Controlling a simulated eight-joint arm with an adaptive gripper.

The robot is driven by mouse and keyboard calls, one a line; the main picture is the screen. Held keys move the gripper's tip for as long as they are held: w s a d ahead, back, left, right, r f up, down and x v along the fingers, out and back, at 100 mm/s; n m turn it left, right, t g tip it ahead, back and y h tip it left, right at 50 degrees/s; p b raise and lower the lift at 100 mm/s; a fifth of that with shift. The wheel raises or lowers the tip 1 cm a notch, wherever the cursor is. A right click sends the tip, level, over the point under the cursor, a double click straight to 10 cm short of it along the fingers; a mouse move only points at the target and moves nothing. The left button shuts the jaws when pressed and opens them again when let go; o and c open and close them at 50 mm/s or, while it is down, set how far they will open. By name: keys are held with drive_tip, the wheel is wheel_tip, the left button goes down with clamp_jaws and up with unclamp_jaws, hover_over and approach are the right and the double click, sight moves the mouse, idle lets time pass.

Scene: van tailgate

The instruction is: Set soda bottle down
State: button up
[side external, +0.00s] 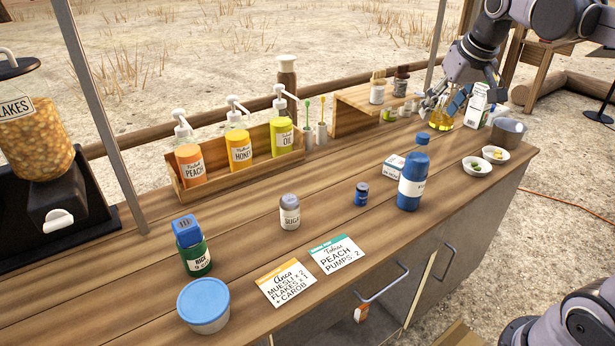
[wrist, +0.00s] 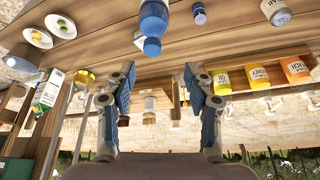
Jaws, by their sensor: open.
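A blue bottle (side external: 411,188) with a white label and blue cap stands upright near the counter's front edge. It also shows in the wrist view (wrist: 153,18), at the top, beyond my fingertips. A clear bottle with yellow liquid (side external: 442,119) stands at the back right of the counter, partly hidden by my gripper (side external: 442,102). I cannot tell from the labels which one is the soda bottle. In the wrist view my gripper (wrist: 160,82) is open with nothing between its fingers. There the yellow bottle (wrist: 85,78) is outside the jaws, left of the left finger.
A white box (side external: 393,166) and a small blue jar (side external: 361,194) are beside the blue bottle. Small bowls (side external: 476,166), a carton (side external: 476,106) and a grey tub (side external: 507,132) stand at right. A pump-bottle rack (side external: 240,165) lines the back. Bare wood lies mid-counter.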

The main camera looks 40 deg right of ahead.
drive_tip(key=s+a+f+n+t, duration=0.1)
drive_tip(key=s+a+f+n, duration=0.1)
drive_tip(key=s+a+f, duration=0.2)
drive_tip(key=s+a+f+n+t+y, duration=0.1)
drive_tip(key=s+a+f+n, duration=0.1)
drive_tip(key=s+a+f, duration=0.3)
drive_tip(key=a+f, duration=0.3)
drive_tip(key=f, duration=0.2)
drive_tip(key=shift+s+a+f+t+y, duration=0.15)
drive_tip(key=shift+s+a+t+y, duration=0.05)
drive_tip(key=shift+a+t+y, duration=0.15)
